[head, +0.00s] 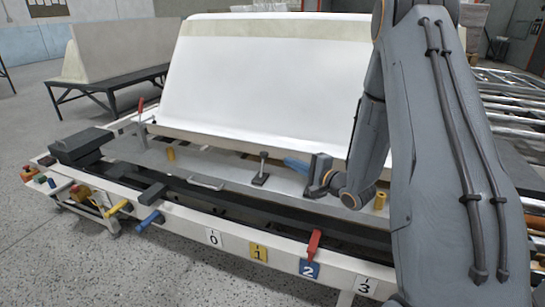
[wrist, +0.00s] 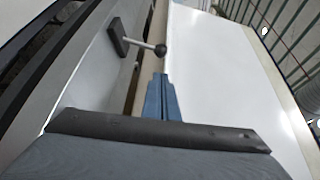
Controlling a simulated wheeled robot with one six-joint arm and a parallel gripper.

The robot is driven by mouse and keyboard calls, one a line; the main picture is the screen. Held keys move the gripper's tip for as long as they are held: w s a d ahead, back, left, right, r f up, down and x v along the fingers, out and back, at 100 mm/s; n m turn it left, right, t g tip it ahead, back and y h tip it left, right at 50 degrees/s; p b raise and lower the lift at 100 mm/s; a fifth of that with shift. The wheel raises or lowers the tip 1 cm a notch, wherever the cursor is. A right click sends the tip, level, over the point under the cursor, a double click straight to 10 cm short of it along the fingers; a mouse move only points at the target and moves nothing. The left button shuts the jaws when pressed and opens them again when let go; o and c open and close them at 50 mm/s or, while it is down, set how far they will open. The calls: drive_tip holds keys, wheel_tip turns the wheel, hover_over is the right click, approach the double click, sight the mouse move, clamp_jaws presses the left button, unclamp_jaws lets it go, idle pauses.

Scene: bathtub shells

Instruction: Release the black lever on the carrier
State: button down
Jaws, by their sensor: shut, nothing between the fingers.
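The black lever (head: 263,166) stands on the grey plate of the carrier (head: 215,170), near the middle in the head view. It has a dark base, a thin metal rod and a dark round knob. In the wrist view its knob (wrist: 161,49) lies just beyond the fingertips, and the rod runs left to the dark base (wrist: 118,37). My gripper (head: 286,161) has blue fingers and sits just right of the lever. In the wrist view the fingers (wrist: 160,78) are shut together and empty. A small gap seems to separate them from the knob; I cannot tell contact for certain.
A large white tub shell (head: 265,85) stands upright behind the lever. A red-handled lever (head: 141,109) is at the left, with yellow posts (head: 171,154) on the plate. A metal handle (head: 206,184) and a red lever (head: 313,243) are nearer the front rail.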

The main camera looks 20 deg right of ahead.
sight(263, 161)
drive_tip(key=b+x, duration=0.1)
drive_tip(key=x, duration=0.9)
